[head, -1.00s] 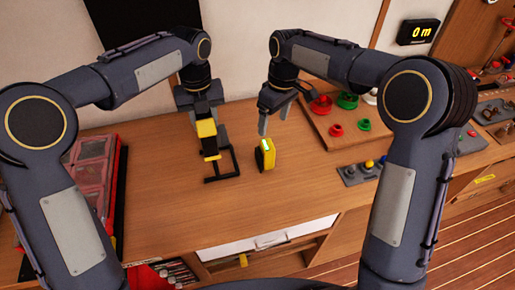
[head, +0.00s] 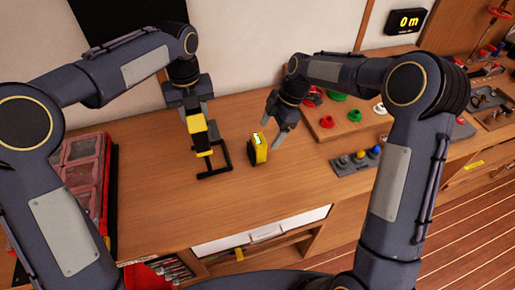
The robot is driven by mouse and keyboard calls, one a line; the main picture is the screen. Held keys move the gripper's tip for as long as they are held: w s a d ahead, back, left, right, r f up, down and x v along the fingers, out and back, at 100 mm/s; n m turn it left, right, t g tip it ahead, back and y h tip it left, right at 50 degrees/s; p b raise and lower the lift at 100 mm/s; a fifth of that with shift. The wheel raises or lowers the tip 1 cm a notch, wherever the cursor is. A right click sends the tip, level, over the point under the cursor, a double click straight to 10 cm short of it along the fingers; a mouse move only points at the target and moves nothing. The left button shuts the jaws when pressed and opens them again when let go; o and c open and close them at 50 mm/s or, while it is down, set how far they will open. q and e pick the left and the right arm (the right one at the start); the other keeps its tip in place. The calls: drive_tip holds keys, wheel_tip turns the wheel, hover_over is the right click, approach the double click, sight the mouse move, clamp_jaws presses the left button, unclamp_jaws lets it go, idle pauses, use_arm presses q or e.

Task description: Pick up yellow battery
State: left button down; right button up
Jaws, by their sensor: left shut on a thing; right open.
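The yellow battery (head: 260,151) is a small upright yellow and black block with a light green patch on top. It stands on the wooden bench in the middle of the head view. My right gripper (head: 273,124) is open and empty, just right of the battery and slightly behind it; a small gap seems to show between them. My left gripper (head: 194,110) is shut on a yellow and black tool (head: 197,129), left of the battery. A black frame (head: 214,172) shows at the tool's lower end; whether it is part of the tool I cannot tell.
A wooden board (head: 333,128) with red, green and white knobs lies behind and right of my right gripper. A grey panel (head: 349,164) with coloured buttons is at its front. A red case (head: 88,175) is at the left. The bench front is clear.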

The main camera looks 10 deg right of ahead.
sight(260, 144)
drive_tip(key=x, duration=0.6)
drive_tip(key=shift+w+a+f, duration=0.1)
drive_tip(key=shift+a+f, duration=0.05)
drive_tip(key=shift+a, duration=0.35)
use_arm(q)
drive_tip(key=shift+r, duration=0.1)
use_arm(e)
drive_tip(key=c, duration=1.4)
drive_tip(key=shift+o, duration=0.2)
wheel_tip(260, 144, up, 10)
drive_tip(key=shift+r, duration=0.1)
use_arm(q)
drive_tip(key=c, duration=0.8)
unclamp_jaws()
drive_tip(key=shift+c, duration=0.2)
